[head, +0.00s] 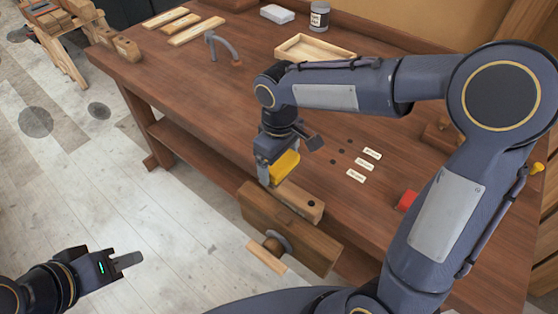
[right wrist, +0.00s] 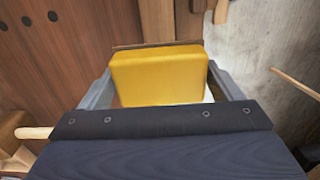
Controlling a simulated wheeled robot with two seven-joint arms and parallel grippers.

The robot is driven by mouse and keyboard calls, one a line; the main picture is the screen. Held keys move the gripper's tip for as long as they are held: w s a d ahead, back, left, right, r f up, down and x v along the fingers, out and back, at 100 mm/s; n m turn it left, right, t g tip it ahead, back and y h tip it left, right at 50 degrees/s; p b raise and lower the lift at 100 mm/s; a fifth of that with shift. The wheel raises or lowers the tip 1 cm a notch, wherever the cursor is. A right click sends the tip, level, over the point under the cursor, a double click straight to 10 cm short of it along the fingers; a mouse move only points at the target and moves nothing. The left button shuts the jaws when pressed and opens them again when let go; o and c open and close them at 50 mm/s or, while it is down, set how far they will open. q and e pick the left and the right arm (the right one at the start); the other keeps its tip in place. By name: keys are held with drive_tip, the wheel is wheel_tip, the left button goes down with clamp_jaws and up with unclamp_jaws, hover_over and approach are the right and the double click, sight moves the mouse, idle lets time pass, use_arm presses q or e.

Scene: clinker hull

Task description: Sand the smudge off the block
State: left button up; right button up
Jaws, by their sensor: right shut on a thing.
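A pale wooden block (head: 300,203) sits at the front edge of the bench, behind the broad wooden jaw of a vise (head: 290,228). A dark round mark shows near its right end; I cannot tell whether this is the smudge or a hole. My right gripper (head: 284,160) is shut on a yellow sanding block (head: 286,167), over the left end of the wooden block. The yellow block also fills the space between the fingers in the right wrist view (right wrist: 160,75). I cannot tell whether it touches the wood. My left gripper (head: 128,260) is low at the left, over the floor, away from the bench.
Several white labels (head: 365,163) and dark round spots lie right of the vise. A red object (head: 407,200) sits further right. A shallow wooden tray (head: 312,48), a clamp (head: 222,47) and a grey jar (head: 319,15) stand further back. The bench's left middle is clear.

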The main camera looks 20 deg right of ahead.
drive_tip(key=shift+r+p, duration=0.75)
drive_tip(key=shift+r, duration=0.5)
drive_tip(key=shift+s+f, duration=0.1)
